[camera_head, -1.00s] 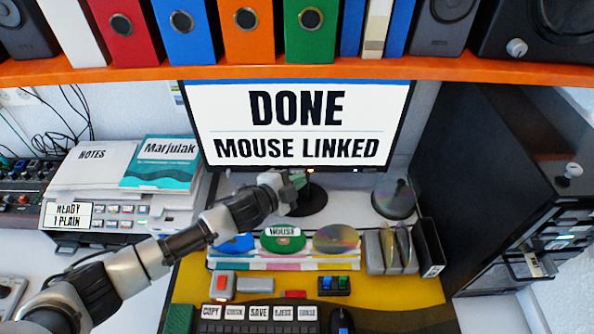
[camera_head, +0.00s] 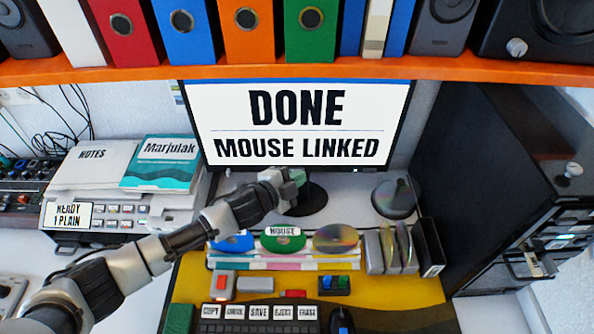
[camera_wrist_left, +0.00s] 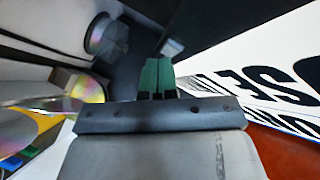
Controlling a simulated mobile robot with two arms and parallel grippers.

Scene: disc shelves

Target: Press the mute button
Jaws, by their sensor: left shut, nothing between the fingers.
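My left gripper (camera_head: 296,178) is shut and empty, just below the lower edge of the monitor (camera_head: 297,168) and in front of its dark round stand (camera_head: 306,200). In the left wrist view its green fingertips (camera_wrist_left: 157,76) are together, with a small grey block (camera_wrist_left: 172,47) just beyond them. I cannot tell whether they touch it. The monitor reads "DONE, MOUSE LINKED". I can read no label saying mute in either view. My right gripper is not in view.
Labelled keys (camera_head: 258,312) sit at the front of the desk. A disc rack (camera_head: 282,264) stands behind them, with a disc spindle (camera_head: 396,198) to its right. An orange shelf (camera_head: 300,70) runs above the monitor. A black cabinet (camera_head: 500,170) stands at right.

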